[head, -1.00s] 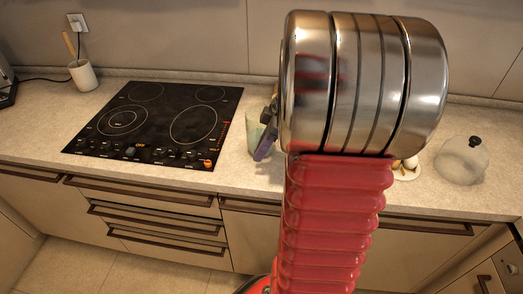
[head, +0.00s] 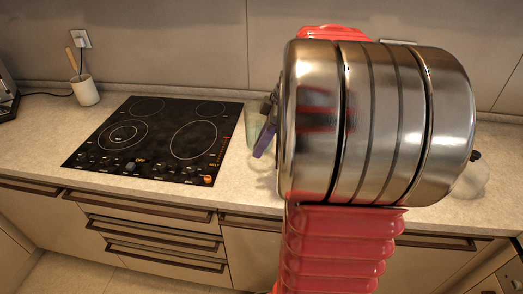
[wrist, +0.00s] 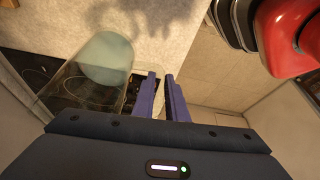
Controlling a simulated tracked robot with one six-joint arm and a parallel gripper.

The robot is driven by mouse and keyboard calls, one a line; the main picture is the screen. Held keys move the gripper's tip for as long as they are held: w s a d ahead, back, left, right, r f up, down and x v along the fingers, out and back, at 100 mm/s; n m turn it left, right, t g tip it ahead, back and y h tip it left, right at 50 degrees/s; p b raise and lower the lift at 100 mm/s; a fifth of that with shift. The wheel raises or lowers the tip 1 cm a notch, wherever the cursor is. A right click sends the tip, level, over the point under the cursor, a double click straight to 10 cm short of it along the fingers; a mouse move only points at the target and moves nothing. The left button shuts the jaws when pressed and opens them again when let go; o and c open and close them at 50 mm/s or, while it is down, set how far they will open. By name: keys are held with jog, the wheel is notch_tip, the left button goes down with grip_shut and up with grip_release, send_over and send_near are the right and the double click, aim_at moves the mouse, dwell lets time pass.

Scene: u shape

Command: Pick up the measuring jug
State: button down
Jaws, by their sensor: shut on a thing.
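The measuring jug is a clear, slightly greenish vessel. In the head view it shows partly (head: 252,124), beside the hob's right edge, with much of it hidden behind my arm. In the wrist view the jug (wrist: 78,88) lies left of my fingers, with its round pale green base (wrist: 106,58) beyond. My gripper (wrist: 160,76) has dark purple fingers shut on the jug at its side; the exact grip spot is hard to see. In the head view my gripper (head: 265,138) is partly hidden by my arm.
The black hob (head: 155,140) lies left of the jug on the pale worktop (head: 40,125). A white utensil pot (head: 85,91) stands at the back left. A clear dome with a dark knob (head: 471,178) is at the right, partly hidden by my arm.

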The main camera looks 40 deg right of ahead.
jog(key=shift+r, duration=0.7)
dwell(0.5)
